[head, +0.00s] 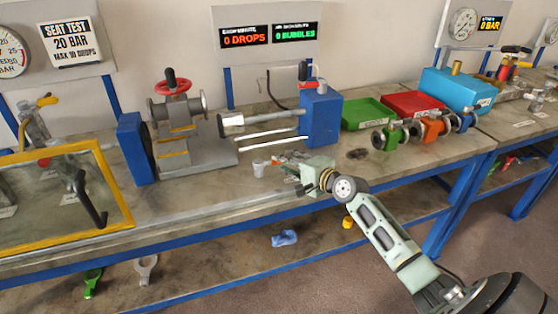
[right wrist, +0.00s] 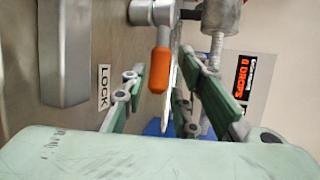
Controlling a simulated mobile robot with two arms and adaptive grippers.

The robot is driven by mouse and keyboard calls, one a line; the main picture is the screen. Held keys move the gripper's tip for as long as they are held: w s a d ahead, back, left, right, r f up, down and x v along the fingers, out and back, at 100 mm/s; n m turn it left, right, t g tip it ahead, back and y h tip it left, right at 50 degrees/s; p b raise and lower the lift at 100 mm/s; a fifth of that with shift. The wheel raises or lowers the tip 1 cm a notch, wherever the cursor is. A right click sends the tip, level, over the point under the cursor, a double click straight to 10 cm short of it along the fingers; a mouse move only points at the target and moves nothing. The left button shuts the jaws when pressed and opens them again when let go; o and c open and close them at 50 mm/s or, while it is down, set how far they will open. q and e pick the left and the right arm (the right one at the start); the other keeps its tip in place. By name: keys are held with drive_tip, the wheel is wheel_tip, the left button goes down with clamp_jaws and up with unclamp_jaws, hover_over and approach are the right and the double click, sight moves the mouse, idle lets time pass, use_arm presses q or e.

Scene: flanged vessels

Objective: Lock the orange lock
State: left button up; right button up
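The orange lock handle (right wrist: 158,70) shows in the right wrist view, hanging from a round grey metal pivot (right wrist: 152,12). A white label reading LOCK (right wrist: 103,87) is on the grey surface to its left. My right gripper (right wrist: 165,78) is open, with its green-and-grey fingers on either side of the orange handle in the picture; I cannot tell whether they touch it. In the head view my right gripper (head: 297,178) is low at the bench's front edge, below the clamp rig (head: 321,115). The orange handle cannot be made out there. My left gripper is not in view.
A grey valve with a red handwheel (head: 173,85) stands on the bench left of the rig. Small cups (head: 259,168) are close to my right gripper. Green (head: 368,112) and red trays and small flanged valves stand to the right. A yellow-framed guard (head: 118,185) is at left.

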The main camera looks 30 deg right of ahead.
drive_tip(key=x, duration=0.2)
drive_tip(key=shift+w+a+f, duration=0.1)
drive_tip(key=shift+w+f, duration=0.05)
drive_tip(key=shift+w, duration=0.25)
drive_tip(key=shift+w+f, duration=0.1)
drive_tip(key=shift+w, duration=0.45)
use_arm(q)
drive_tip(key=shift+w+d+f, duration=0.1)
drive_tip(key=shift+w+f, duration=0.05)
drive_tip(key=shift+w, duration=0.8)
use_arm(e)
drive_tip(key=shift+c, duration=0.2)
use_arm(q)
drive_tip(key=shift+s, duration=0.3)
use_arm(e)
clamp_jaws()
